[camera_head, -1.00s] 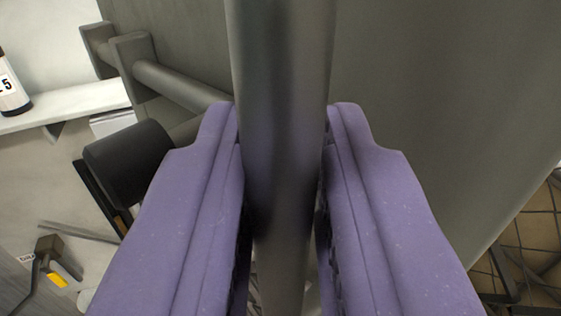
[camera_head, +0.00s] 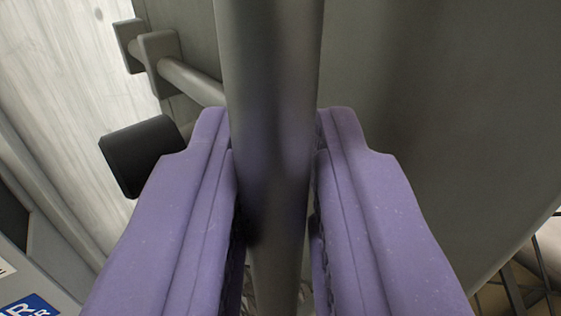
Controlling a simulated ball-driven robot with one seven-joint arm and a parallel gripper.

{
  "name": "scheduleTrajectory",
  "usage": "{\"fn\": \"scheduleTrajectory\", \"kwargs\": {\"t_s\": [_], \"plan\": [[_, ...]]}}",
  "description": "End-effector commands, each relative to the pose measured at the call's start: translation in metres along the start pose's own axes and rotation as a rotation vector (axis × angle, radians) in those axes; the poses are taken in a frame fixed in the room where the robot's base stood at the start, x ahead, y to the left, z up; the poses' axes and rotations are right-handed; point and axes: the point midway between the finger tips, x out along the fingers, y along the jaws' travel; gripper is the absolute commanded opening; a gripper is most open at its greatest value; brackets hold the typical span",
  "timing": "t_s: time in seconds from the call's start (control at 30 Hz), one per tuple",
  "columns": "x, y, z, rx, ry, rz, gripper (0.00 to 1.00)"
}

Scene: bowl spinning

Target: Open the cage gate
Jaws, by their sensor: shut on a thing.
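My gripper (camera_head: 273,150) has two purple fingers, one on each side of a grey metal bar (camera_head: 268,60). It is shut on this bar, which looks like the cage gate's handle. The bar runs from the top edge down between the fingers. Behind it is a broad flat grey panel (camera_head: 430,90), which looks like the gate. A thinner grey rod with square brackets (camera_head: 165,65) is fixed at the panel's left edge. The lower end of the bar is partly hidden between the fingers.
A pale wood-grained surface (camera_head: 65,90) lies at the left, beyond the panel's edge. A blue sign with white letters (camera_head: 28,305) is at the bottom left. Dark thin bars (camera_head: 520,290) stand over a light floor at the bottom right.

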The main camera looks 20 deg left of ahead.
Motion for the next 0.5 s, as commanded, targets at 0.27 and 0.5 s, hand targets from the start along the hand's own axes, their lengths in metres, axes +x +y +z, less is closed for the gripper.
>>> {"fn": "scheduleTrajectory", "kwargs": {"t_s": [0.27,0.5], "plan": [[0.0014,0.0019,0.0019,-0.001,-0.003,-0.003,0.0],[0.0014,0.002,0.0019,-0.001,-0.003,-0.002,0.35]]}}
